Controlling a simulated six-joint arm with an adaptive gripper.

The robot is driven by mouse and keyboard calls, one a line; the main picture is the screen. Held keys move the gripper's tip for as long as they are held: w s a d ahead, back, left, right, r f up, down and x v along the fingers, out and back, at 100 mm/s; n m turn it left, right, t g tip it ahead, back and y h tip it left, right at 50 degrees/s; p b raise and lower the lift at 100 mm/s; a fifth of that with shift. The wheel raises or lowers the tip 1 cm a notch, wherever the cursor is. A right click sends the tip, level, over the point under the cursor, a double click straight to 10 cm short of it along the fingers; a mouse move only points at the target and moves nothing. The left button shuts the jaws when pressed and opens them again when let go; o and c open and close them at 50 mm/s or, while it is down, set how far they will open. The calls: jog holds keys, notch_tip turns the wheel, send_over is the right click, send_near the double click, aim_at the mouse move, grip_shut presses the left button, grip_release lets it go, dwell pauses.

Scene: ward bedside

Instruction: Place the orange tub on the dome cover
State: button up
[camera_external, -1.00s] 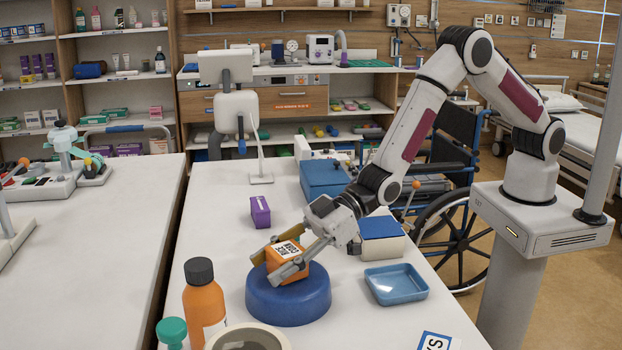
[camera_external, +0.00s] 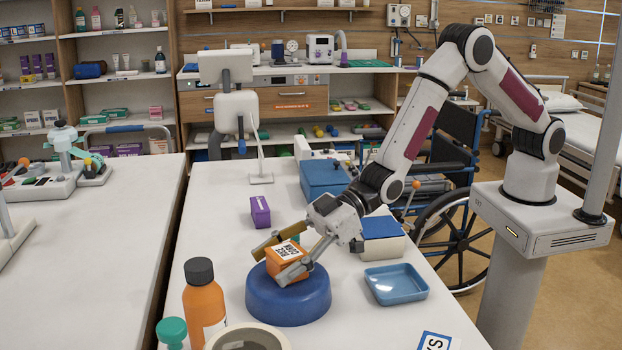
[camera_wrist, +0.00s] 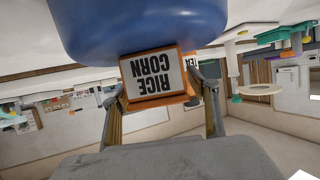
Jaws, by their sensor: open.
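The orange tub (camera_external: 287,258), with a white printed label, rests on top of the blue dome cover (camera_external: 288,299). In the wrist view the tub (camera_wrist: 156,78) shows its label reading "RICE CORN", and the dome cover (camera_wrist: 140,27) is against its far side. My gripper (camera_external: 277,258) is open, with one finger on each side of the tub. It also shows in the wrist view (camera_wrist: 160,98), the fingers spread around the tub. Whether either finger still touches the tub I cannot tell.
A purple box (camera_external: 260,211) stands behind the dome cover. A blue tray (camera_external: 396,284) lies to the right. An orange bottle (camera_external: 204,304) and a grey bowl (camera_external: 247,338) stand at the front left. A blue-topped box (camera_external: 382,238) is behind the tray.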

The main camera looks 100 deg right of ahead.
jog(key=shift+v, duration=5.7)
jog(key=shift+d, duration=0.1)
jog(key=s+d+r+m+g+h, duration=0.2)
jog(key=s+d+r+h, duration=0.2)
jog(key=s+d+r, duration=0.9)
jog(key=s+d+r+m+g, duration=0.1)
jog(key=s+d, duration=0.3)
jog(key=s, duration=1)
jog(key=s+d+r+m+g+h, duration=0.1)
jog(key=s+d+g, duration=0.2)
jog(key=s, duration=1.1)
jog(key=shift+d+g, duration=0.4)
